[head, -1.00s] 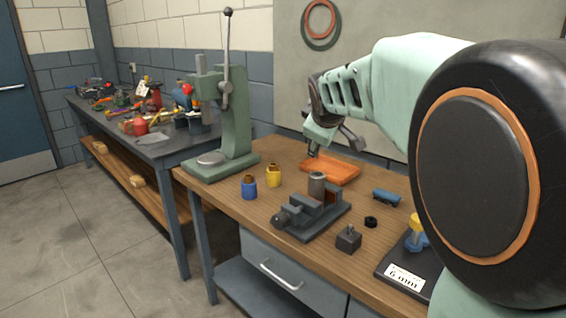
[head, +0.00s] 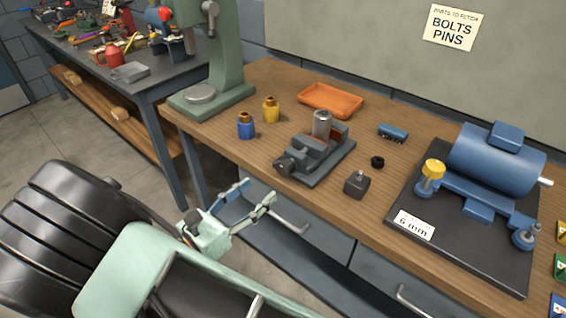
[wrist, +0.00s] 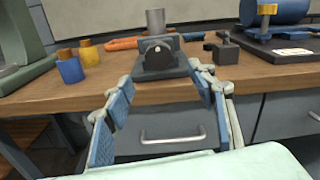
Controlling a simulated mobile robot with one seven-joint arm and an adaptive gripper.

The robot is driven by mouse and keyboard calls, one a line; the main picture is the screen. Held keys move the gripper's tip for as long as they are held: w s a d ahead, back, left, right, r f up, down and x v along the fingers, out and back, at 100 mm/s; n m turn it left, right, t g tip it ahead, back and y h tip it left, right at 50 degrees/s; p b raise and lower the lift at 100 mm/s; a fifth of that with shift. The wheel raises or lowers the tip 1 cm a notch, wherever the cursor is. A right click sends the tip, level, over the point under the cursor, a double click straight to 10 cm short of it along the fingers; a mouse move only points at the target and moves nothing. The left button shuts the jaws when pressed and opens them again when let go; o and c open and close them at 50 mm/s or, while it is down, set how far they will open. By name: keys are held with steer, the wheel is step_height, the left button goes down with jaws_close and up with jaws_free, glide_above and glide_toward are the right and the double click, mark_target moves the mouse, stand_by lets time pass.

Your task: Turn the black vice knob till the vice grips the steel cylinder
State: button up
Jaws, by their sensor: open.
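The grey vice (head: 318,158) stands on the wooden bench, with its black knob (head: 285,166) at the front left end. The steel cylinder (head: 322,123) stands upright at the vice jaws; whether the jaws touch it cannot be told. In the wrist view the knob (wrist: 157,50) faces me at the top centre, with the cylinder (wrist: 156,21) behind it. My gripper (head: 255,192) is open and empty in front of the bench edge, below and apart from the knob. Its two fingers also show in the wrist view (wrist: 160,100).
Blue (head: 246,126) and yellow (head: 270,109) bottles stand left of the vice, near a green press (head: 215,60). An orange tray (head: 331,100) lies behind it. A drawer handle (head: 290,215) juts out near my gripper.

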mark_target(282, 171)
steer(key=x, duration=1)
steer(key=shift+w+d, duration=0.2)
steer(key=shift+w, duration=0.15)
steer(key=shift+c, duration=0.2)
steer(key=c, duration=1.1)
